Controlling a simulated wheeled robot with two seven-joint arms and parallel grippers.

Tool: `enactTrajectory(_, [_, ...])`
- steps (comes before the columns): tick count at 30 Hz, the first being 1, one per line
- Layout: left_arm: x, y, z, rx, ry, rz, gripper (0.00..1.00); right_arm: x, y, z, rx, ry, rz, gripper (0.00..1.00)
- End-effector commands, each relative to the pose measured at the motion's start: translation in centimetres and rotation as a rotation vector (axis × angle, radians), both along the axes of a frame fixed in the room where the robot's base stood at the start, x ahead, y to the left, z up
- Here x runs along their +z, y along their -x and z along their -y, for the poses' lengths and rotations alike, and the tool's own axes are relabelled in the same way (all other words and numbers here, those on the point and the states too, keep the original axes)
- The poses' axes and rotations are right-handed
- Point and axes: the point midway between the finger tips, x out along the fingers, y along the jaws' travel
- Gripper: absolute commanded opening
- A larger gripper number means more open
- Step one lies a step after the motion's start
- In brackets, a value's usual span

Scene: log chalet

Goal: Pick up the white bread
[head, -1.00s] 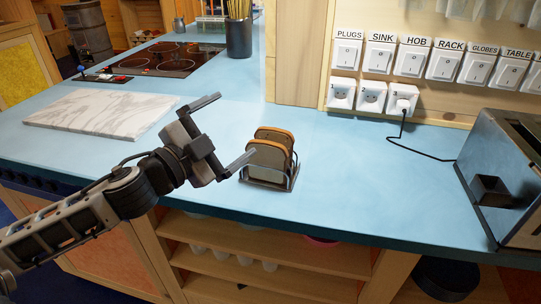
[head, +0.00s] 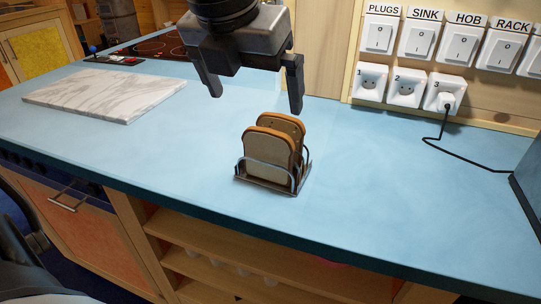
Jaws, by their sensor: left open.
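Slices of white bread (head: 266,157) with brown crusts stand upright in a small metal toast rack on the blue counter, near its front edge. The rack's base (head: 265,186) and wire loops show around the bread. My left gripper (head: 256,100) is above and slightly behind the rack in the picture, pointing down, with its two fingers spread and nothing between them. Its fingertips are apart from the bread. My right gripper is not in view.
A white marble board (head: 105,94) lies on the counter at left, with a hob (head: 160,45) behind it. Wall switches and sockets (head: 407,88) are at right, with a black cable (head: 455,145) trailing to a metal appliance (head: 529,180). The counter right of the rack is clear.

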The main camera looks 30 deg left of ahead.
Motion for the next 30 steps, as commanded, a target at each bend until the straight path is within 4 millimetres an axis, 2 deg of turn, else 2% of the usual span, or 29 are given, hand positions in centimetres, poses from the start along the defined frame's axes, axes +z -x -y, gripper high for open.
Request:
enactTrajectory(3, [-2.8, -0.9, -0.2, 0.000, 0.003, -0.011, 1.00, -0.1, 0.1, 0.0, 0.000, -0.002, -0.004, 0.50])
enactTrajectory(9, [-6.3, -2.4, -0.4, -0.001, 0.004, -0.008, 1.00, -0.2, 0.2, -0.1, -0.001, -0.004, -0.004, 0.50])
enactTrajectory(17, [-8.0, -3.3, -0.6, -0.001, 0.007, -0.005, 1.00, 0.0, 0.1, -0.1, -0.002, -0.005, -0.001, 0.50])
enactTrajectory(25, [-11.4, -4.9, -1.1, -0.001, 0.005, -0.009, 1.00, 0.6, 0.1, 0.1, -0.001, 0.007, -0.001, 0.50])
enactTrajectory(30, [-12.4, -5.4, -1.2, -0.002, 0.006, -0.005, 1.00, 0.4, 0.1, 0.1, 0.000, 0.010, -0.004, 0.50])
